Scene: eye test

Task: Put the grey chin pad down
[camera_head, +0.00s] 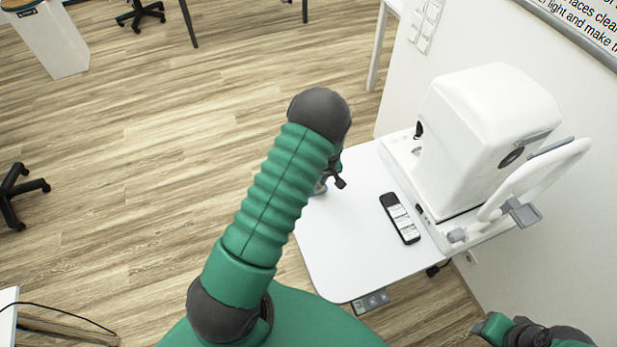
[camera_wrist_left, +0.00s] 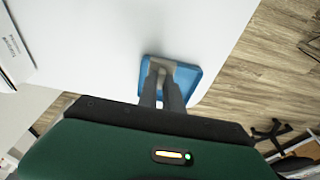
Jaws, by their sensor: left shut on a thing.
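My left gripper (camera_wrist_left: 165,82) is shut on a small grey piece, the grey chin pad (camera_wrist_left: 164,66), in the left wrist view. The pad shows just over a square blue tray (camera_wrist_left: 190,77) near the edge of the white table. I cannot tell whether the pad touches the tray. In the head view my left arm hides most of the left gripper (camera_head: 338,182), the pad and the tray. The end of my right arm shows at the bottom right, and its right gripper (camera_head: 497,327) is too unclear to read.
The white table (camera_head: 345,250) holds a dark phone (camera_head: 400,218) and a large white eye-test machine (camera_head: 490,130) at its right, close to the wall. The table's middle is clear. A white bin (camera_head: 50,40) and dark chair legs (camera_head: 15,195) stand on the wooden floor at left.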

